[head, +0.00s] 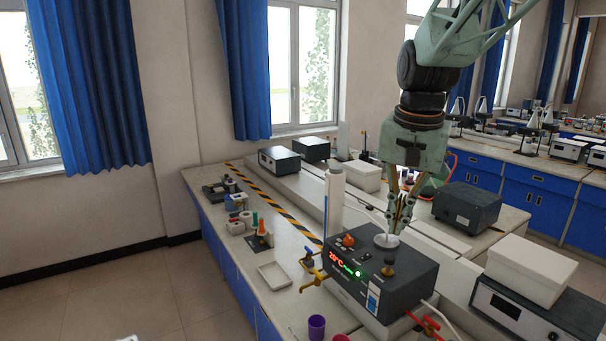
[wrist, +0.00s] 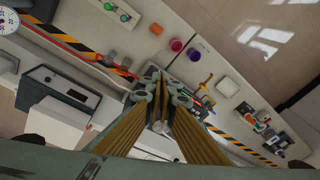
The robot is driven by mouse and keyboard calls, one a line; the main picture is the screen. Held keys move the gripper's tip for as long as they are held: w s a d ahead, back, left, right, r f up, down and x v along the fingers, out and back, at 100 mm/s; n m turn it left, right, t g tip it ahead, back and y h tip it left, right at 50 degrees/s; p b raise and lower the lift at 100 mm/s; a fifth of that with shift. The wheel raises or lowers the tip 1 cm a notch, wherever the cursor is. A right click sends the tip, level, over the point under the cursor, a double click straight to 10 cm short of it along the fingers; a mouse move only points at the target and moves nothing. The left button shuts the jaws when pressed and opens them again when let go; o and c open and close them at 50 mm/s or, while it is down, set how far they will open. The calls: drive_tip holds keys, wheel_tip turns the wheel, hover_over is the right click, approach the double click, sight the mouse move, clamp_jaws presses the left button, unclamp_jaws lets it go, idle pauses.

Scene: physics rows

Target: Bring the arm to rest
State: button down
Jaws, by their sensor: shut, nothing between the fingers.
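My gripper (head: 398,226) hangs pointing down from my green arm in the head view. Its fingers are closed together with nothing visible between them. The fingertips are just above or at a white round part on top of a dark grey device with a lit red and green display (head: 352,284); whether they touch it I cannot tell. In the wrist view the gripper (wrist: 161,98) shows its ribbed yellow-brown fingers meeting at the tips, partly hiding the device below.
A white cylinder (head: 335,198) stands close left of my gripper. A white tray (head: 274,276), yellow valve fittings (head: 313,279) and a purple cup (head: 317,326) are near the front edge. Dark boxes (head: 467,207) and a white box (head: 531,272) stand to the right. The space above the bench at left is free.

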drive_tip(key=s+f+n+b, duration=0.2)
drive_tip(key=s+b, duration=0.1)
drive_tip(key=s, duration=0.9)
drive_tip(key=s+f+n+t+b, duration=0.1)
drive_tip(key=s+f+n+b, duration=0.1)
drive_tip(key=s, duration=0.9)
drive_tip(key=s+f+n+t+b, duration=0.1)
drive_tip(key=s+f+b, duration=0.2)
drive_tip(key=s, duration=0.9)
drive_tip(key=shift+s+n+b, duration=0.35)
drive_tip(key=shift+n, duration=0.05)
drive_tip(key=shift+f, duration=0.15)
wheel_tip(320, 180, down, 12)
drive_tip(key=b, duration=1.2)
drive_tip(key=shift+f, duration=0.1)
drive_tip(key=shift+f+b, duration=0.45)
drive_tip(key=shift+b, duration=0.2)
